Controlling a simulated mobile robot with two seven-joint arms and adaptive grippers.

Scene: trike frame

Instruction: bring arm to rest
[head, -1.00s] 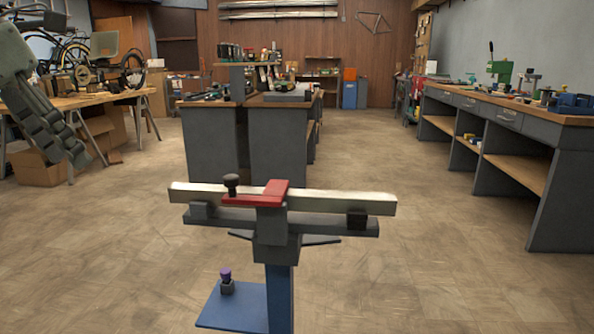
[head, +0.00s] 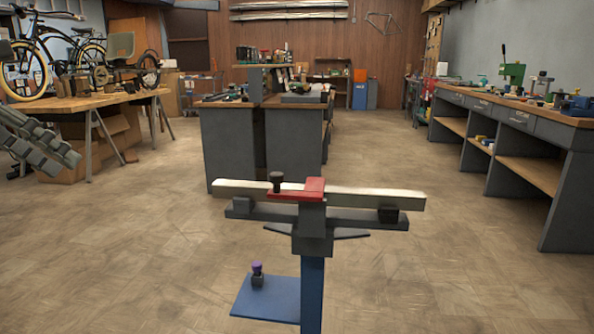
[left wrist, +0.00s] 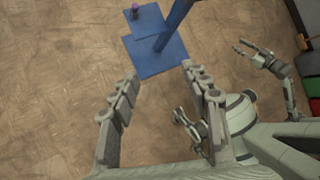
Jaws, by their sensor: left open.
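My left gripper (head: 62,160) is at the left edge of the head view, partly cut off and well left of the stand. In the left wrist view its two fingers (left wrist: 159,75) are spread with only floor between them, so it is open and empty. A blue stand post (head: 312,290) carries a grey cradle (head: 270,217). A pale metal bar (head: 375,200) lies along it with a red clamp arm (head: 314,187) across its top. The post's blue base (left wrist: 160,57) shows ahead of the fingers, apart from them. My right gripper is not clearly identifiable; pale jointed parts of mine show at right.
A purple-topped knob (head: 257,274) stands on a blue plate (head: 270,300) beside the post. A wooden table (head: 95,102) with bicycles is at left, grey cabinets (head: 293,150) in the middle, a long workbench (head: 520,120) at right. The floor between is clear.

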